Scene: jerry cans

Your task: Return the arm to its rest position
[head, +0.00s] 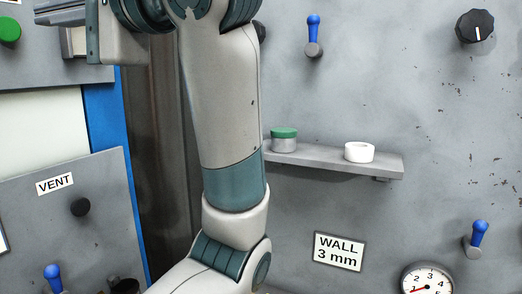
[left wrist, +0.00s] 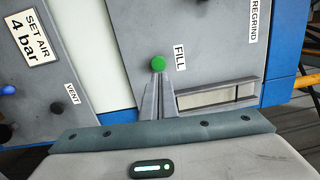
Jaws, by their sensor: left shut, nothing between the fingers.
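My left arm (head: 225,110) rises through the middle of the head view and bends left at the top. My left gripper (head: 45,16) is at the upper left there, in front of the panel with the green button (head: 9,29). In the left wrist view the fingers (left wrist: 158,80) are shut with nothing between them. Their tips appear just below the green button (left wrist: 158,63) beside the FILL label (left wrist: 179,57). I cannot tell whether they touch it. My right gripper is not in view.
A shelf (head: 385,166) on the grey wall holds a green-lidded jar (head: 284,140) and a white ring (head: 359,152). Blue-handled switches (head: 313,30), a black dial (head: 475,26) and a gauge (head: 427,280) are around it. A framed slot (left wrist: 215,96) is right of the fingers.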

